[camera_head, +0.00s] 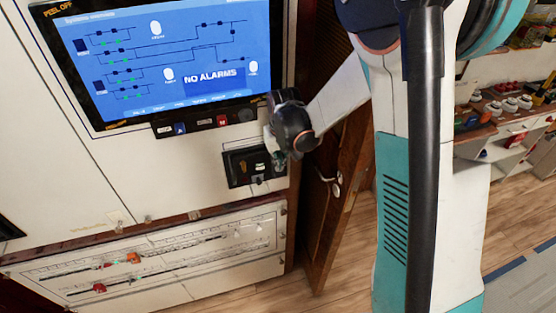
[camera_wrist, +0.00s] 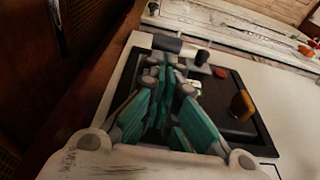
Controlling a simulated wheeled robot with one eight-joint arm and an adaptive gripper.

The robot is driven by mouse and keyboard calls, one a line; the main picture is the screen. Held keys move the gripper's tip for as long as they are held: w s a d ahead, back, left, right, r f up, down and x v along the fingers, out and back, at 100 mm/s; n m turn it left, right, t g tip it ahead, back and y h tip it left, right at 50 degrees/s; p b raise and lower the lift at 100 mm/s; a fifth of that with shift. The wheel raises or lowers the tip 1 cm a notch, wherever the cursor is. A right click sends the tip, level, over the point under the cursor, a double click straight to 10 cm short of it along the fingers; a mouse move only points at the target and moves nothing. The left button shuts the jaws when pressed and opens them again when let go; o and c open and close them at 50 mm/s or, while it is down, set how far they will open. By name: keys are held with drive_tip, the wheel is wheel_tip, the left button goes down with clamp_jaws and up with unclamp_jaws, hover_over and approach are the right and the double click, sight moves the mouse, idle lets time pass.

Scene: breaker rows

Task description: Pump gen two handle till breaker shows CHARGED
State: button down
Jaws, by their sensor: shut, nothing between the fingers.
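A small black breaker panel (camera_head: 236,172) is set in the white cabinet front below the screen; it also shows in the wrist view (camera_wrist: 258,128). On it in the wrist view are an amber knob (camera_wrist: 240,106), a red button (camera_wrist: 220,72) and a grey-and-black bar-like handle (camera_wrist: 180,46) at the panel edge. My gripper (camera_wrist: 170,75) is shut and empty in front of the panel, its teal fingertips close to the bar. I cannot tell if they touch it. A pale green-white patch (camera_wrist: 195,87) is partly hidden behind the fingers, and no charge wording is legible. In the head view my gripper (camera_head: 278,160) is at the panel's right edge.
A screen (camera_head: 170,60) above reads "NO ALARMS". A lower white panel (camera_head: 190,262) carries red and orange knobs. A wooden door (camera_head: 325,200) with a metal handle stands close to the right. Shelves with small items are at the far right.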

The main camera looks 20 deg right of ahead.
sight(281, 176)
drive_tip(key=shift+s+f, duration=0.1)
drive_tip(key=shift+s+f+t+b, duration=0.1)
drive_tip(key=shift+s+t+b, duration=0.25)
drive_tip(key=shift+t+b, duration=0.2)
drive_tip(key=shift+s+f+t+b, duration=0.2)
drive_tip(key=shift+s+t+b, duration=0.25)
drive_tip(key=shift+b, duration=0.35)
drive_tip(key=shift+s, duration=0.1)
drive_tip(key=s+f+t+b, duration=0.1)
drive_tip(key=b, duration=0.1)
drive_tip(key=s+t+b, duration=0.1)
drive_tip(key=t+b, duration=0.1)
drive_tip(key=shift+s+f+b, duration=0.15)
drive_tip(key=shift+f+b, duration=0.2)
drive_tip(key=shift+s+f+b, duration=0.1)
drive_tip(key=shift+s+b, duration=0.05)
drive_tip(key=shift+b, duration=0.15)
drive_tip(key=shift+s+f+b, duration=0.15)
drive_tip(key=shift+s+b, duration=0.1)
drive_tip(key=shift+b, duration=0.05)
